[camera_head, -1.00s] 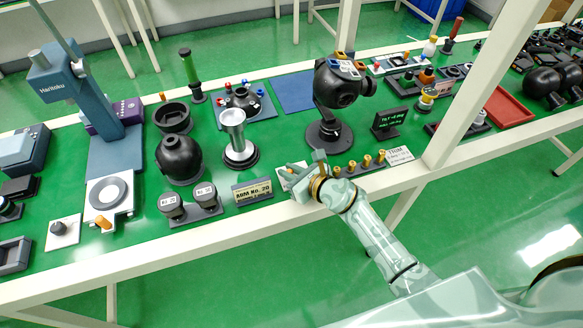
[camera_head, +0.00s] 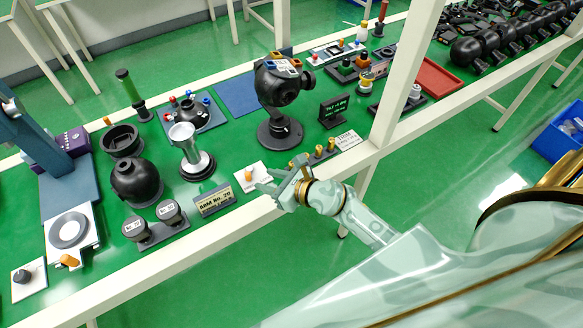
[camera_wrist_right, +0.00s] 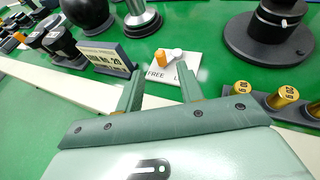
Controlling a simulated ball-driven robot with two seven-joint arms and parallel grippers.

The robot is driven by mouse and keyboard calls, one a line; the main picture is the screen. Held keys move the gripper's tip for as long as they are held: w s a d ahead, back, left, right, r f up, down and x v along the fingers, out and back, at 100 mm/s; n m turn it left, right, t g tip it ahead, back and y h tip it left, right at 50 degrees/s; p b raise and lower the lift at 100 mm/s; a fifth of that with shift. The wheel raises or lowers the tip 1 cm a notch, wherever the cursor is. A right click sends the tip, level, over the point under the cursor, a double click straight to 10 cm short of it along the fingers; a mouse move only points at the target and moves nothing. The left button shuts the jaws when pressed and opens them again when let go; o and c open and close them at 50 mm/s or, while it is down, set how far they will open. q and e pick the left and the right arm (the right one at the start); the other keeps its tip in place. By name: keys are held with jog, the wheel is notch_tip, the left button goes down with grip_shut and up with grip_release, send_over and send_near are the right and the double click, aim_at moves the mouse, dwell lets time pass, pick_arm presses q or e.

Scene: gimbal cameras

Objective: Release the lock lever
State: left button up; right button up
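An orange lever (camera_head: 249,175) sits on a small white plate (camera_head: 257,184) near the front edge of the green bench. In the right wrist view the lever (camera_wrist_right: 160,57) is beside a pale round piece on the plate, which reads "FREE" and a partly hidden word starting with "L". My right gripper (camera_head: 270,182) is close to the plate, on its near right side. In the wrist view its two fingers (camera_wrist_right: 161,88) are spread with nothing between them, pointing at the plate and apart from the lever. My left gripper is out of view.
A sign (camera_head: 214,200) stands left of the plate. A rack of brass pegs (camera_head: 319,153) is to the right, and a black gimbal camera (camera_head: 280,95) stands behind. The white front rail (camera_head: 232,232) runs below, and a white post (camera_head: 408,75) rises at the right.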

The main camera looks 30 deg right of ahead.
jog(key=p+v, duration=0.1)
jog(key=v, duration=0.6)
jog(key=shift+s+d, duration=0.2)
jog(key=shift+s, duration=0.1)
jog(key=shift+r, duration=0.1)
